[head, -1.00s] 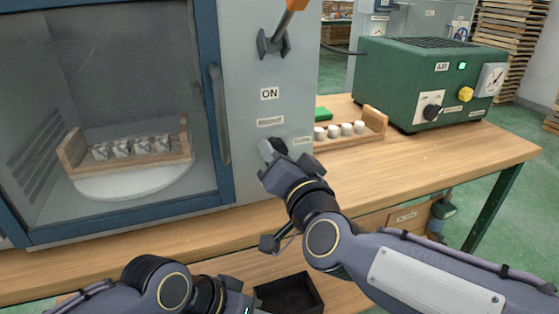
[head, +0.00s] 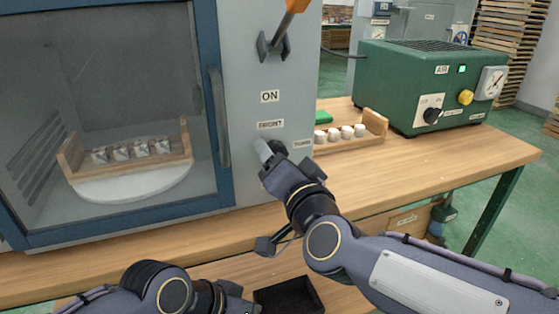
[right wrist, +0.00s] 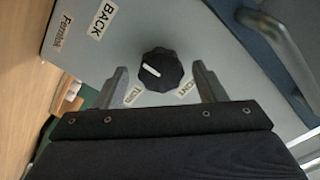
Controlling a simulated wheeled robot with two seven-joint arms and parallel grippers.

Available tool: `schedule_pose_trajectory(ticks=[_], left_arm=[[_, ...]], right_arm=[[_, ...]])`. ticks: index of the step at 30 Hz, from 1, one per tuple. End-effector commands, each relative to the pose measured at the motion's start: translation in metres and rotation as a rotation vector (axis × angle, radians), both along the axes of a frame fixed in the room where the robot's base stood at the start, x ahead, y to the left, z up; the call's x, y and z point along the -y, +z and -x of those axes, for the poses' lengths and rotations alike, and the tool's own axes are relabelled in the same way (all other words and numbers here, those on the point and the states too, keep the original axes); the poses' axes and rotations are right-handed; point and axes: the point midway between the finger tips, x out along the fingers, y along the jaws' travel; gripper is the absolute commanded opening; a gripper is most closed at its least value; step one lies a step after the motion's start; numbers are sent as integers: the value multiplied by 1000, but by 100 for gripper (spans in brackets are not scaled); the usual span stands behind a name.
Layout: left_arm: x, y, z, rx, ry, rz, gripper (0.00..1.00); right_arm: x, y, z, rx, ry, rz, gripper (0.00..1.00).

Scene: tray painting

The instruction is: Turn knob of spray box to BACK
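The spray box (head: 240,60) is a grey cabinet with a blue-framed window. Its black knob (right wrist: 160,70) shows in the right wrist view, with a white line on its left half slanting to the upper left. A BACK label (right wrist: 103,20) lies up and left of it; a partly covered FRONT label (right wrist: 186,88) and a TURN label (right wrist: 133,93) lie just below. My right gripper (right wrist: 160,82) is open, its fingers on either side of the knob with gaps. In the head view my right gripper (head: 266,152) hides the knob. My left gripper (head: 238,300) is at the bottom edge, fingers unclear.
A lever with an orange handle (head: 291,6) is above an ON label. A wooden tray with white pieces (head: 340,132) and a green air unit (head: 420,85) stand right. Behind the window, a tray of patterned pieces (head: 133,152) sits on a white turntable. A black bin (head: 289,297) is below.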

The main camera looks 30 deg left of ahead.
Motion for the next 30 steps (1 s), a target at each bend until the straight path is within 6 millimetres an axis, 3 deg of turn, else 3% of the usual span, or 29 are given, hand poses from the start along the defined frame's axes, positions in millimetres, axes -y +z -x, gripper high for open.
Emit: schedule_pose_trajectory(ticks=[8,21,30], left_arm=[[0,1,0,0,0,0,36],[0,8,0,0,0,0,36],[0,8,0,0,0,0,36]], right_arm=[[3,2,2,4,-1,-1,64],[53,2,44,2,-1,-1,64],[60,1,51,2,0,0,64]])
